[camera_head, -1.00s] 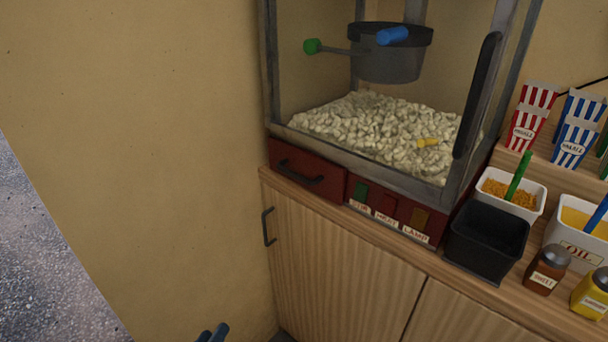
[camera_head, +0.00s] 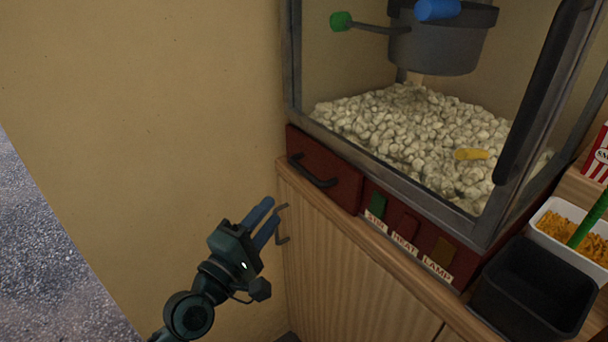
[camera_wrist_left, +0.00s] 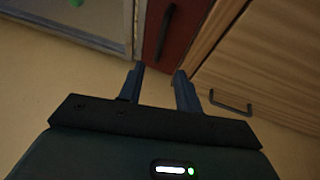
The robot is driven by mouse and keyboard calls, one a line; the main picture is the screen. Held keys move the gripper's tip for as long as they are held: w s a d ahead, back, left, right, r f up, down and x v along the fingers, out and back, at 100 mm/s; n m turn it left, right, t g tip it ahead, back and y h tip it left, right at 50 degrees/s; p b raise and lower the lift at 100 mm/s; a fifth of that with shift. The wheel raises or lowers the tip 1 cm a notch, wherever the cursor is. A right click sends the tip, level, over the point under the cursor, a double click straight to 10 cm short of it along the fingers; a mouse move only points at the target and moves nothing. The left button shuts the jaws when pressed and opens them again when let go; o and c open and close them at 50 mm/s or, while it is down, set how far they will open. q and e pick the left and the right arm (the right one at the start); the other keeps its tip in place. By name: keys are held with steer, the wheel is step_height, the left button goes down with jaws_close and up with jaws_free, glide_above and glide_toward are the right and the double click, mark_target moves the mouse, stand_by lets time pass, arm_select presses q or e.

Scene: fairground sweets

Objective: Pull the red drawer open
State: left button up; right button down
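The red drawer (camera_head: 324,170) is set in the base of the popcorn machine, at its left end, and its front looks flush. Its dark bar handle (camera_head: 312,172) runs across the front. In the left wrist view the drawer (camera_wrist_left: 177,32) and its handle (camera_wrist_left: 167,31) are at the top centre, beyond the fingertips. My right gripper is not in view.
Switches labelled STIR, HEAT and LAMP (camera_head: 408,238) sit right of the drawer. A black bin (camera_head: 535,290) and a tub (camera_head: 570,240) stand on the counter at right. The wall side is clear.

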arm_select(q)
steer(key=x, duration=1.1)
steer(key=shift+w+d+p, duration=0.2)
steer(key=shift+p, duration=0.1)
jaws_close()
